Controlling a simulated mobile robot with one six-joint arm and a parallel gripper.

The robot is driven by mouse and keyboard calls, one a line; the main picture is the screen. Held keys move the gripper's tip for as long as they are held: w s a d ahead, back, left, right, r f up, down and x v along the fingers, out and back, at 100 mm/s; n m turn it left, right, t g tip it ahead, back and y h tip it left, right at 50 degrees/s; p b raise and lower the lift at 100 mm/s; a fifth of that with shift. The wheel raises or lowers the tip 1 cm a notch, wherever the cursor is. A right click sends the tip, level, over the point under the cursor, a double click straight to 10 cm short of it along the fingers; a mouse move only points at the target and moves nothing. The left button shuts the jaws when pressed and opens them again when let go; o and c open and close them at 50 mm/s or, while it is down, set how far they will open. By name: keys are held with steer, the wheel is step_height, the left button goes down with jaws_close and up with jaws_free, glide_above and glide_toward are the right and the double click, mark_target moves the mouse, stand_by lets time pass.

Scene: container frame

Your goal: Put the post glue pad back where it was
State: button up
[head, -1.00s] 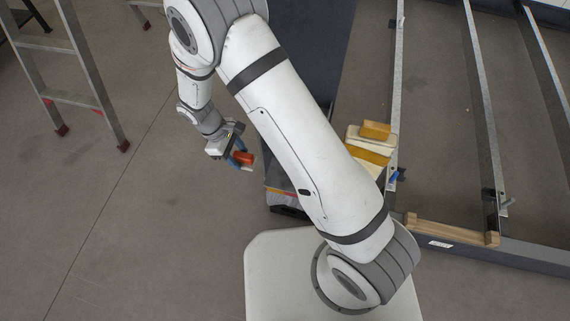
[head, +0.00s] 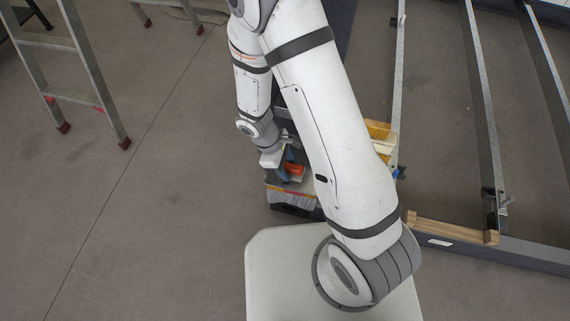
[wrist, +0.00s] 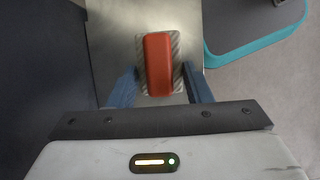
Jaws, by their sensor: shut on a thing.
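The post glue pad is a red block on a grey patterned base; its red part (wrist: 158,64) lies between my two blue fingers in the wrist view. My gripper (wrist: 160,88) is shut on it. In the wrist view a bare metallic surface (wrist: 112,30) lies behind the pad. I cannot tell whether the pad touches it.
A dark stack with a grey, striped edge (head: 290,197) stands just below my gripper. Yellow and pale blocks (head: 380,130) show behind my arm. A metal frame with rails (head: 482,90) and a wooden bar (head: 450,229) are at right. A ladder (head: 88,70) stands left; floor between is clear.

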steer(key=o, duration=0.9)
steer(key=p+v, duration=0.1)
steer(key=v, duration=1.1)
steer(key=shift+w+r, duration=0.1)
